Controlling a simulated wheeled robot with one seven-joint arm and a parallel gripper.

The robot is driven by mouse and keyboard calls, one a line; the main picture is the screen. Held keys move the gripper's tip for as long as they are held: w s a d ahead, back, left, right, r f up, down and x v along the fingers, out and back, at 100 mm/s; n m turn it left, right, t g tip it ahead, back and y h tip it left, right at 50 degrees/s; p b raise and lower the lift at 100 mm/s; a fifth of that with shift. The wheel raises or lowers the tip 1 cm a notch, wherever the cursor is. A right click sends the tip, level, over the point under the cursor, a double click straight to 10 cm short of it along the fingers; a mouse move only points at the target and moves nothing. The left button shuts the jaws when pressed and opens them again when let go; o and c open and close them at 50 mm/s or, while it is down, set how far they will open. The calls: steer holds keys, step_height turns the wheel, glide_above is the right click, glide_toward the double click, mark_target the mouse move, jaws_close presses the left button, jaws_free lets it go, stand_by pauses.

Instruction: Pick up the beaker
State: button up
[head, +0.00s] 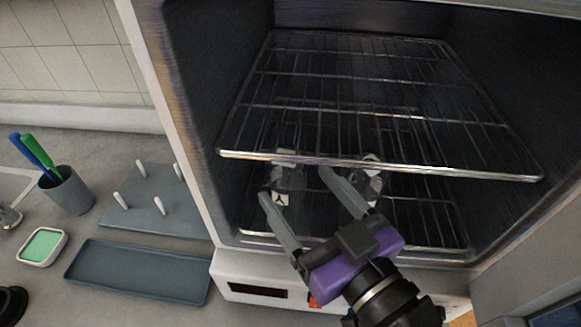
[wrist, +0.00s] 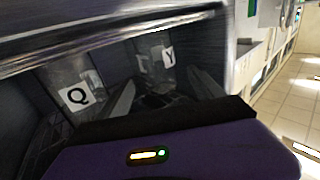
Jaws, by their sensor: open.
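Two clear glass vessels stand on the lower rack inside the open cabinet in the head view, a left one (head: 288,178) and a right one (head: 368,182). Their outlines are faint, so I cannot tell which is the beaker. In the wrist view one vessel carries a Q label (wrist: 76,95) and another a Y label (wrist: 168,56). My gripper (head: 295,184) is open and empty, its fingers reaching into the cabinet below the upper rack. In the head view the left vessel appears between or just beyond the fingertips; contact cannot be told. The wrist view also shows the fingers (wrist: 165,90), with the Y label ahead between them.
The upper wire rack (head: 380,168) lies close above the fingers. The lower rack (head: 425,238) runs beneath. The cabinet's left wall (head: 185,120) stands beside. Outside left are a blue-grey tray (head: 140,272), a peg board (head: 140,205), a pen cup (head: 68,192) and a green-filled dish (head: 43,245).

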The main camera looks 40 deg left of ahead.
mark_target(296, 182)
steer(key=x, duration=0.1)
steer(key=p+x, duration=0.1)
steer(key=x, duration=0.1)
steer(key=p+x, duration=0.1)
steer(key=shift+w+a+r, duration=0.1)
steer(key=shift+a+r, duration=0.15)
steer(key=shift+r, duration=0.05)
steer(key=shift+w+a+f, duration=0.1)
steer(key=shift+w+a, duration=0.05)
steer(key=shift+a, duration=0.15)
steer(key=c, duration=1.5)
